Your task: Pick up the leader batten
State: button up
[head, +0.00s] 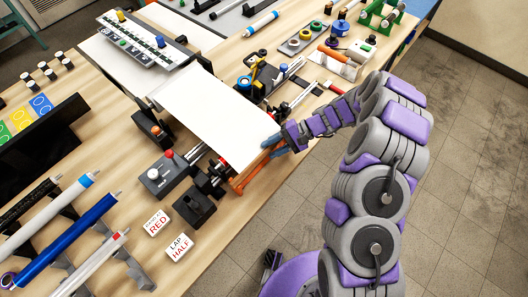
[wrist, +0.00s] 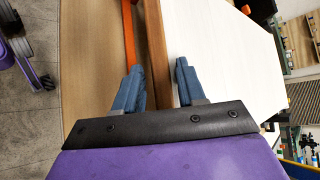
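The leader batten looks to be the brown wooden bar (wrist: 156,45) along the edge of a white sheet (wrist: 225,60) in the wrist view. In the head view the white sheet (head: 215,115) spreads over the bench, with the bar (head: 258,160) at its near edge. My gripper (wrist: 159,80) is open, its blue fingers on either side of the bar. The bar passes between them, with a visible gap at the right finger. Whether the left finger touches it I cannot tell. In the head view my gripper (head: 283,146) is at the sheet's near right corner.
An orange bar (wrist: 129,35) runs beside the batten, close to the left finger. A grey control box (head: 165,175) and black roller mounts (head: 195,205) stand left of the batten. Tools and rollers crowd the wooden bench. Clear tiled floor lies to the right.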

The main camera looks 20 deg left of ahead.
grip_shut()
